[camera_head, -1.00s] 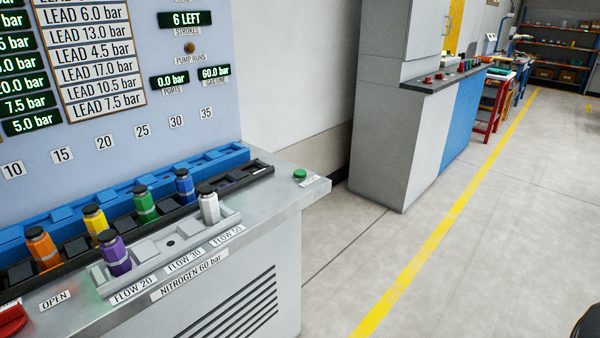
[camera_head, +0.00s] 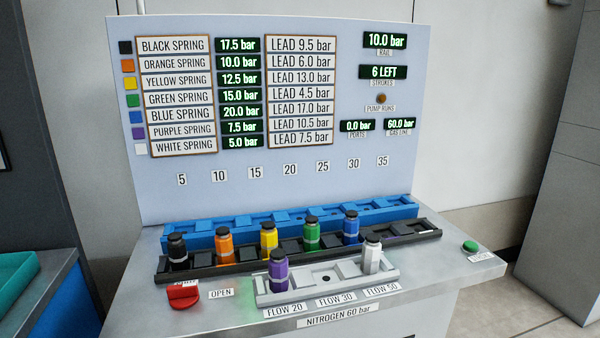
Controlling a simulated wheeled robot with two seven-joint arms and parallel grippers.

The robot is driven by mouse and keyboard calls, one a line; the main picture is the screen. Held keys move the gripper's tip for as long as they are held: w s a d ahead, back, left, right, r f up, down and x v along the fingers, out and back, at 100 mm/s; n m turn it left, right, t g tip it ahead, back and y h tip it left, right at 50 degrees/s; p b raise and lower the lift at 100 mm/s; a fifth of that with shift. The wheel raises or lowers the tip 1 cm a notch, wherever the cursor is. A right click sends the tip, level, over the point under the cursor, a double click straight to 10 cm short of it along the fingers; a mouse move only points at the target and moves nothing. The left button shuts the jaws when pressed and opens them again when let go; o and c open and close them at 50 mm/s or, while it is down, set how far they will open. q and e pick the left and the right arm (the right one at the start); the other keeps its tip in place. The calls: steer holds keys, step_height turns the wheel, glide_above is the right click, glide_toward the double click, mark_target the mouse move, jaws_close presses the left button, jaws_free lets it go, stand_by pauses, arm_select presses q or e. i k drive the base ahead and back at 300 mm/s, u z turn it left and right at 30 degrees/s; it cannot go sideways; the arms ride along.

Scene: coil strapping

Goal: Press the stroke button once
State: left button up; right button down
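The green stroke button (camera_head: 470,246) sits on the right end of the metal bench top, with a small label beside it that I cannot read. It stands clear, with nothing touching it. The strokes display (camera_head: 383,72) on the upright panel reads 6 LEFT. The rail display (camera_head: 385,41) reads 10.0 bar, the ports display (camera_head: 357,126) 0.0 bar and the gas line display (camera_head: 402,124) 60.0 bar. Neither of my grippers is in view.
A black rack (camera_head: 215,267) holds black, orange, yellow, green and blue cartridges. A pale flow block (camera_head: 325,292) holds the purple one at FLOW 20 and the white one near FLOW 50. A red knob (camera_head: 183,296) is at front left. Bench around the button is clear.

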mark_target(469, 245)
steer(key=k, duration=1.3)
steer(key=z, duration=0.85)
steer(key=i, duration=1.9)
steer(key=u, duration=1)
steer(key=i, duration=0.3)
steer(key=u, duration=0.2)
